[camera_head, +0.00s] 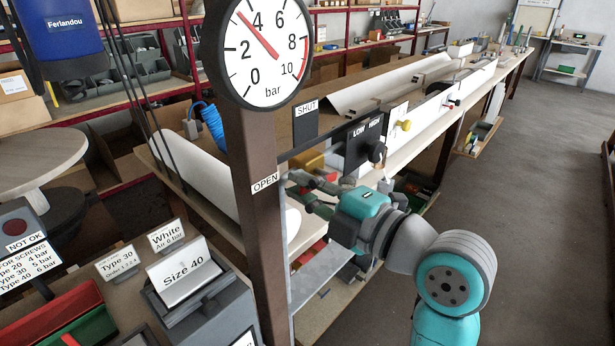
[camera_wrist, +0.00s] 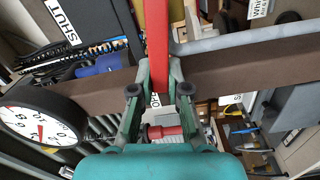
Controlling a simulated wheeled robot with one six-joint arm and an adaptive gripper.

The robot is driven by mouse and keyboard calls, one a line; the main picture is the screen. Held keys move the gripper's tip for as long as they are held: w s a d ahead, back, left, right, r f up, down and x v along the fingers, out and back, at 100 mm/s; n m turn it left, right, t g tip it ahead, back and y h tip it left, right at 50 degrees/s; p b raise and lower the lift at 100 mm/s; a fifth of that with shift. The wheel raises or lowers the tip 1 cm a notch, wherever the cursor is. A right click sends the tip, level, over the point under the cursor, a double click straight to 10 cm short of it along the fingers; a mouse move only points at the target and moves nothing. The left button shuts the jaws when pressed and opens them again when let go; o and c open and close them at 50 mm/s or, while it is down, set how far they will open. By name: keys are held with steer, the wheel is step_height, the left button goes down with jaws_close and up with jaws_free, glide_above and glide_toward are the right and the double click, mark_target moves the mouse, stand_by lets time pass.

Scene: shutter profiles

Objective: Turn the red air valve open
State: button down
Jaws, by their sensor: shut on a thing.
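The red valve lever (camera_wrist: 158,40) runs from the top of the wrist view down between the fingers of my gripper (camera_wrist: 159,92). My gripper is shut on it. A red part (camera_wrist: 165,131) also shows lower down between the fingers. In the head view my gripper (camera_head: 303,181) is beside the brown post, just right of the OPEN label (camera_head: 265,182) and below the SHUT label (camera_head: 306,108); the lever cannot be made out there. The SHUT label also shows in the wrist view (camera_wrist: 61,21). The OPEN label is mostly hidden behind my gripper there.
A round pressure gauge (camera_head: 265,65) tops the brown post (camera_head: 262,225); its red needle points between 2 and 4. A LOW/HIGH switch panel (camera_head: 362,143) is just above my gripper. Size and type signs (camera_head: 188,283) stand lower left. Floor at the right is clear.

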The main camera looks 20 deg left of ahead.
steer(key=shift+s+f+n, duration=0.1)
steer(key=shift+f+n, duration=0.5)
steer(key=shift+n, duration=0.5)
steer(key=shift+f, duration=0.1)
steer(key=c, duration=1.1)
jaws_free()
steer(key=shift+d, duration=0.1)
steer(key=v, duration=1.1)
steer(key=shift+s+d, duration=0.1)
steer(key=shift+d, duration=0.3)
